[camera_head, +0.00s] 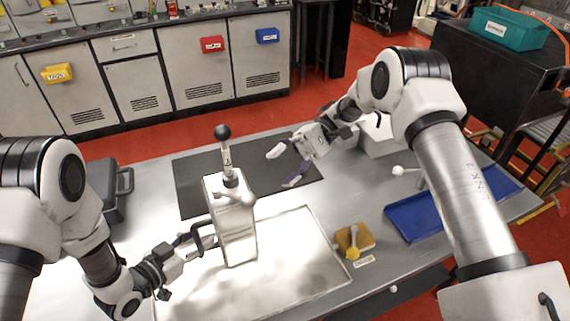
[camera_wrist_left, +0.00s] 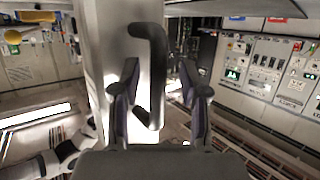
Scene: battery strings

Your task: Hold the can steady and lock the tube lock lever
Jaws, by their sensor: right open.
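A tall pale metal can (camera_head: 232,235) stands upright on the table. On its top is an upright lever (camera_head: 226,155) with a black ball knob, and a pale spout-like part (camera_head: 236,198) beside it. A black handle (camera_head: 205,238) is on the can's left side. My left gripper (camera_head: 190,247) is at the handle; in the left wrist view the handle (camera_wrist_left: 157,75) stands between its two open fingers (camera_wrist_left: 160,100), with gaps visible. My right gripper (camera_head: 284,167) is open and empty, to the right of the lever and apart from it.
A dark mat (camera_head: 190,180) lies behind the can. A yellow block (camera_head: 365,236) with a yellow knobbed part is at right front, near a blue tray (camera_head: 415,222). A white-knobbed part (camera_head: 399,170) stands behind the tray. A dark case (camera_head: 108,190) is at left.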

